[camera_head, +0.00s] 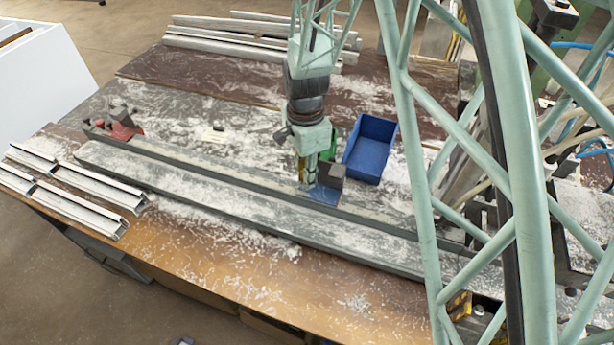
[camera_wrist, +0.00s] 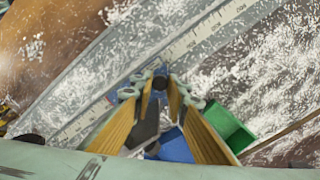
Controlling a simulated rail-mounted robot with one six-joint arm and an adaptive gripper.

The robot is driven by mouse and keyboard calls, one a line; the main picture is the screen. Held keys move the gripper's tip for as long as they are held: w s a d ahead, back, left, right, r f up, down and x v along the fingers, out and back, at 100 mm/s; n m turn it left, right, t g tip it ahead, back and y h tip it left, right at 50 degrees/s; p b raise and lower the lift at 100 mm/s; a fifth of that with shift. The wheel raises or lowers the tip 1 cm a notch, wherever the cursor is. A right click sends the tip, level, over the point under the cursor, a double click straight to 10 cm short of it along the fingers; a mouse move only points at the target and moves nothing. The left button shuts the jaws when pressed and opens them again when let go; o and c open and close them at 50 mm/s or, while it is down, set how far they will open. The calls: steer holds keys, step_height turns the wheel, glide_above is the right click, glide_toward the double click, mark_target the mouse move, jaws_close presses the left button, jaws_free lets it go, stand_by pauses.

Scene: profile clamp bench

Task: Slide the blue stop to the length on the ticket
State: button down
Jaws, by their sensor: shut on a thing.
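The blue stop (camera_head: 323,195) sits on the long grey rail (camera_head: 230,178), right of the middle of the bench. My gripper (camera_head: 304,184) points down at the stop's left side and is shut on it.
A red stop (camera_head: 124,131) is at the rail's left end. A blue bin (camera_head: 368,150) and a green box (camera_wrist: 230,128) stand behind the blue stop. Metal profiles lie at front left (camera_head: 85,190) and at the back (camera_head: 225,40). Pale shavings cover the bench.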

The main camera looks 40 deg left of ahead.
steer(key=c, duration=2.5)
jaws_free()
steer(key=shift+c, duration=0.2)
steer(key=shift+r, duration=0.1)
step_height(320, 180, up, 12)
